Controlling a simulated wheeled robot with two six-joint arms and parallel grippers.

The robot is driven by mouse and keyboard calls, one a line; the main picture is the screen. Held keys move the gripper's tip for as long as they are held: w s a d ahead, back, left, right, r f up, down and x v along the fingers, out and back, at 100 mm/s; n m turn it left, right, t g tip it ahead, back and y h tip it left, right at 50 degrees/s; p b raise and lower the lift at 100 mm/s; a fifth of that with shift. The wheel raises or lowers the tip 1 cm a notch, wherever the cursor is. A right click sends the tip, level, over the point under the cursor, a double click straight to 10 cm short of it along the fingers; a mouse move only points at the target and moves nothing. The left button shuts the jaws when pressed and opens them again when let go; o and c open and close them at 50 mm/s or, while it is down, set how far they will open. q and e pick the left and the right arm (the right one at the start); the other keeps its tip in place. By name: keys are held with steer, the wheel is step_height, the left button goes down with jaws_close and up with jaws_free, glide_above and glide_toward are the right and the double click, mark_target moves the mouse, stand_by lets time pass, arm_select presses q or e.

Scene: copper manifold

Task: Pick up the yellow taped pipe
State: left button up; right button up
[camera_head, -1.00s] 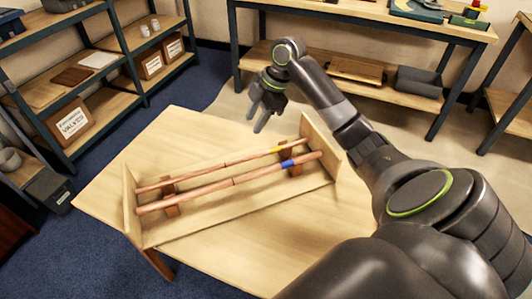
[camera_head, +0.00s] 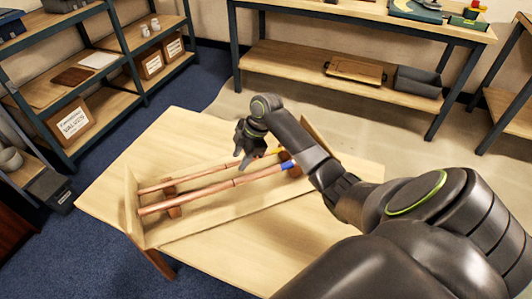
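The yellow taped pipe (camera_head: 205,176) is the back one of two copper pipes lying across brown supports in a wooden holder on the table. Its yellow tape (camera_head: 275,152) shows near its right end, partly behind my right arm. The front pipe (camera_head: 205,190) has blue tape (camera_head: 288,165) near its right end. My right gripper (camera_head: 240,160) points down at the back pipe, left of the yellow tape. Its fingers look parted, with the tips close to the pipe; whether they touch it I cannot tell. My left gripper is out of view.
The holder has an upright board (camera_head: 131,207) at its left end; my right arm partly hides the right one. Bare tabletop (camera_head: 225,255) lies in front. Shelves (camera_head: 120,110) stand at left, and a workbench (camera_head: 350,85) stands behind.

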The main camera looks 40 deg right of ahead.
jaws_close()
stand_by(1.4)
